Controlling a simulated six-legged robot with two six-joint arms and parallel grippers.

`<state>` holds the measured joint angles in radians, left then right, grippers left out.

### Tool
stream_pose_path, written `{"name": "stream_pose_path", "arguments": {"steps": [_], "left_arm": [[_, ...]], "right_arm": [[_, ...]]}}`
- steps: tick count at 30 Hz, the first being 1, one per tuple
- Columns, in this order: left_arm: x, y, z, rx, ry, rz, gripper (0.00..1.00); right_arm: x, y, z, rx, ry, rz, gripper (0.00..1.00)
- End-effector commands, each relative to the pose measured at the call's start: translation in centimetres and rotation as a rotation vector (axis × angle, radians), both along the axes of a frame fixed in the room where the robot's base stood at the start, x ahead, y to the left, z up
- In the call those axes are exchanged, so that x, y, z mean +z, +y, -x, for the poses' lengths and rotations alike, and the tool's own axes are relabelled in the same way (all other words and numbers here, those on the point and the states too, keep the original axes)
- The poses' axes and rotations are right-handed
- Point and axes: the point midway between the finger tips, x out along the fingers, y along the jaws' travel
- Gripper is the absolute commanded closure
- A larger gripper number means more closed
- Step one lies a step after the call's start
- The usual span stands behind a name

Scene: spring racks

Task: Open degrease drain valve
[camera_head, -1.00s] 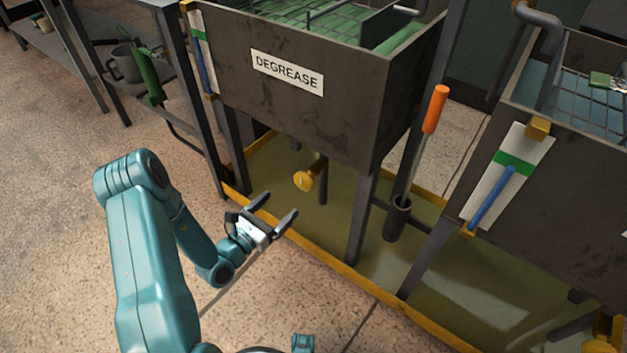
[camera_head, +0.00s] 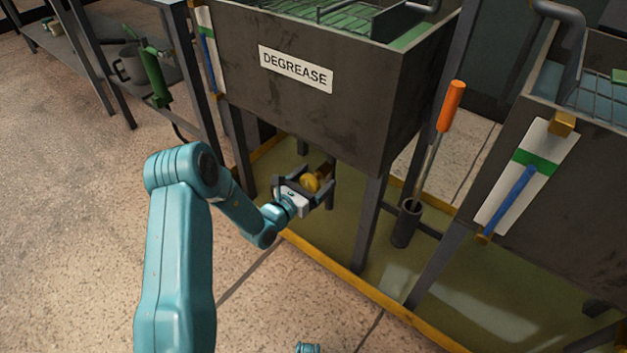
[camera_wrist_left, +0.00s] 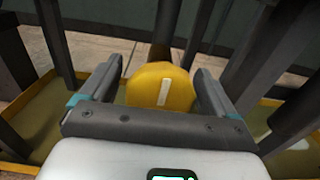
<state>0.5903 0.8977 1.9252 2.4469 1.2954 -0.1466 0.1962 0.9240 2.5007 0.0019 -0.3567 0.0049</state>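The degrease tank (camera_head: 350,90) is a dark metal tank with a white DEGREASE label (camera_head: 296,69). Its drain valve has a round yellow knob (camera_head: 311,182) below the tank. My left gripper (camera_head: 318,186) is at the knob, with one finger on each side of it. In the left wrist view the yellow knob (camera_wrist_left: 161,86) sits between the two open fingers, its white mark close to upright. Gaps show between the knob and the fingers there. My right gripper is not in view.
Tank legs (camera_head: 370,225) stand close on both sides of the valve. A yellow-edged drip tray (camera_head: 330,264) lies below. An orange-handled tool (camera_head: 451,105) stands in a dark holder (camera_head: 405,224) to the right. A second tank (camera_head: 560,150) is at the far right.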

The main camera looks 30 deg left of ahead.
Motion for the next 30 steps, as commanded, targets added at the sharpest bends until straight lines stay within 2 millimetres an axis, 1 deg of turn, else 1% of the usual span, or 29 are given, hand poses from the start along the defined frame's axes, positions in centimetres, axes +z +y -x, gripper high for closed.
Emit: {"name": "stream_pose_path", "arguments": {"steps": [1, 2, 3, 5, 11, 17, 23, 30], "left_arm": [[0.0, 0.0, 0.0, 0.0, 0.0, 0.0, 0.23], [0.0, 0.0, 0.0, 0.0, 0.0, 0.0, 0.33], [0.0, 0.0, 0.0, 0.0, 0.0, 0.0, 0.46], [0.0, 0.0, 0.0, 0.0, 0.0, 0.0, 0.64], [0.0, 0.0, 0.1, 0.0, 0.001, 0.006, 0.64], [0.1, 0.0, 0.1, 0.001, 0.006, 0.063, 0.64], [0.2, 0.0, 0.1, 0.001, 0.018, 0.194, 0.64], [0.1, 0.0, 0.1, 0.001, 0.037, 0.416, 0.64]], "right_arm": [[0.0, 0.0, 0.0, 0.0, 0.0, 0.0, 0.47], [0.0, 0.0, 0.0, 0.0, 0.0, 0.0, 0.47], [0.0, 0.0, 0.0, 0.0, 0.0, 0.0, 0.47], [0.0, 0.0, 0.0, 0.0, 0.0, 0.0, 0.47], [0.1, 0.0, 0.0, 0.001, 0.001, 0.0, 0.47], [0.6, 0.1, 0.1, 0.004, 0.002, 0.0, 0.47], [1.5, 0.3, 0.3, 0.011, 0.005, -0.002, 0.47], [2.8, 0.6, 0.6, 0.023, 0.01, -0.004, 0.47]]}}
